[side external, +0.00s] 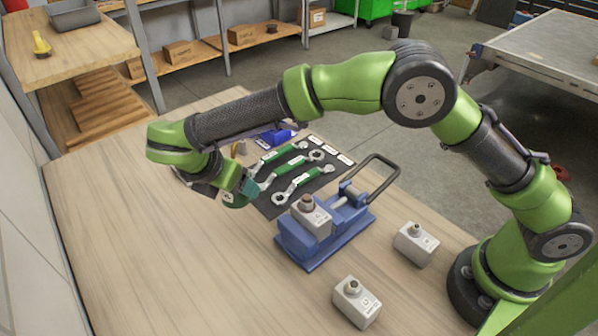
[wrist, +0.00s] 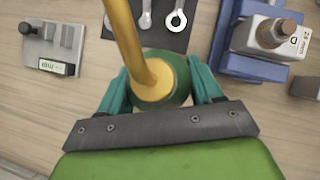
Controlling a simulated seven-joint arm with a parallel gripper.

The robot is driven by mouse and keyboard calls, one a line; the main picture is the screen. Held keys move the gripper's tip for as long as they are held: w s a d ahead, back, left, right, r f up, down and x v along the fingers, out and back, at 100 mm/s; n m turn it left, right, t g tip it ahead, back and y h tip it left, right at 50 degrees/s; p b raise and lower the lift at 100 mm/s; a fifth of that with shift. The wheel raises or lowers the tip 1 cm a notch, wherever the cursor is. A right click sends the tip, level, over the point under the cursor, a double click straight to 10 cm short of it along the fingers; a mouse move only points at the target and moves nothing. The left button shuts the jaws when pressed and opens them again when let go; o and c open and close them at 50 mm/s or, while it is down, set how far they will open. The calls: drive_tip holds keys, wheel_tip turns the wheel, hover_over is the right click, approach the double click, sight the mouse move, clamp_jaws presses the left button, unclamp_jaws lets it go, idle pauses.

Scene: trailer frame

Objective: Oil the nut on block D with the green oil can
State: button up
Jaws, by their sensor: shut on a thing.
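My gripper (side external: 243,188) is shut on the green oil can (side external: 234,200), left of the wrench mat in the side view. In the wrist view the can (wrist: 180,84) sits between my teal fingers (wrist: 160,82), its yellow spout (wrist: 125,35) pointing up and left. I cannot tell whether its base touches the bench. Block D (wrist: 268,36), marked "24 mm D", is seated in the blue vise (wrist: 235,62) with a rusty brown nut (wrist: 284,28) on top. It also shows in the side view (side external: 312,222), right of my gripper and apart from it.
Three green-handled wrenches (side external: 290,166) lie on a dark mat (side external: 265,205). The vise has a raised dark handle (side external: 385,165). Two loose grey blocks with nuts (side external: 416,247) (side external: 357,303) stand right of and in front of the vise. The bench's left front (side external: 170,270) is clear.

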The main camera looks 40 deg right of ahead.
drive_tip(key=s+a+r+m+g+y, duration=0.2)
drive_tip(key=s+m+y, duration=0.5)
drive_tip(key=m, duration=0.1)
drive_tip(key=shift+s+a, duration=0.15)
drive_tip(key=shift+s, duration=0.05)
idle(0.5)
idle(0.9)
drive_tip(key=shift+r+g+h, duration=0.9)
drive_tip(key=shift+r+h, duration=1.05)
drive_tip(key=shift+h, duration=0.35)
